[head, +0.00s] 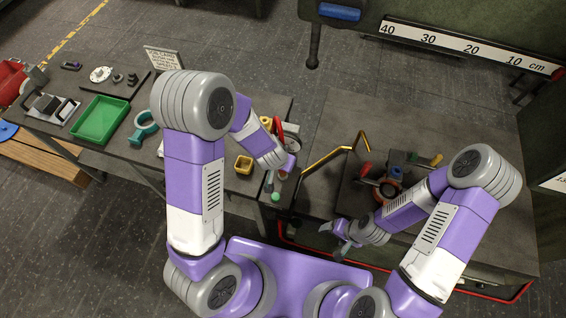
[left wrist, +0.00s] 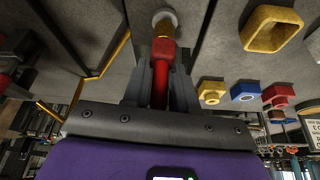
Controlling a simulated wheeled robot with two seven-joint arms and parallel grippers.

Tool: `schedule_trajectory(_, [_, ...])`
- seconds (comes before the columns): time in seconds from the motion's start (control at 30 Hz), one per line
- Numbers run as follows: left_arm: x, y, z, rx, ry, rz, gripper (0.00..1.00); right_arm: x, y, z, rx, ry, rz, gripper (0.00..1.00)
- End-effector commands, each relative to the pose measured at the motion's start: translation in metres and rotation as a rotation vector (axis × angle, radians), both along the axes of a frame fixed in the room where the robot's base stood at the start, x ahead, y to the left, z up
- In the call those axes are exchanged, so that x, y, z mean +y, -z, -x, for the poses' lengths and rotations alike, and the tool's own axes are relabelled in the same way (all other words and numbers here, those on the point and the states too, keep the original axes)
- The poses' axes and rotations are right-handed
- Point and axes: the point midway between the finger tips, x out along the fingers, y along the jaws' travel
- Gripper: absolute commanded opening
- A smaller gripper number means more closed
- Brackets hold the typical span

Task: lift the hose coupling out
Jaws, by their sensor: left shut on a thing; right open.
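My left gripper (head: 273,184) is over the gap between the two benches, at the left bench's right end. In the left wrist view (left wrist: 160,72) it is shut on a red-handled piece (left wrist: 164,50) with a yellow band and a pale round end. My right gripper (head: 333,240) is open and empty at the front edge of the right bench. A dark fixture (head: 400,170) there carries a round part with an orange ring (head: 389,189), partly hidden by my right arm. I cannot tell which piece is the hose coupling.
A bent yellow rod (head: 335,152) rises between the left gripper and the fixture. A yellow square cup (head: 243,164) and a green tray (head: 100,120) stand on the left bench. The right bench's back (head: 420,110) is clear.

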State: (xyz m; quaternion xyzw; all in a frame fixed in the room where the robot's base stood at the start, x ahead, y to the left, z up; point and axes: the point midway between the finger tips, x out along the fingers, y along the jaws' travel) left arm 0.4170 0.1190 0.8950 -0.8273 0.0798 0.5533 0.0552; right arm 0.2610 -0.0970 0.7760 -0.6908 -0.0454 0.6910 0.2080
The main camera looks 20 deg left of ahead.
Motion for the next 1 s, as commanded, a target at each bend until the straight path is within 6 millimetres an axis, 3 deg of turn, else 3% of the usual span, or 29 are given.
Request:
schedule_trajectory(0.7, [-0.001, -0.128, -0.001, -0.003, 0.002, 0.000, 0.00, 0.000, -0.091, 0.000, 0.000, 0.000, 0.000, 0.77])
schedule_trajectory(1.0, [0.000, -0.165, -0.001, -0.002, 0.000, 0.000, 0.00, 0.000, -0.117, 0.000, 0.000, 0.000, 0.000, 0.77])
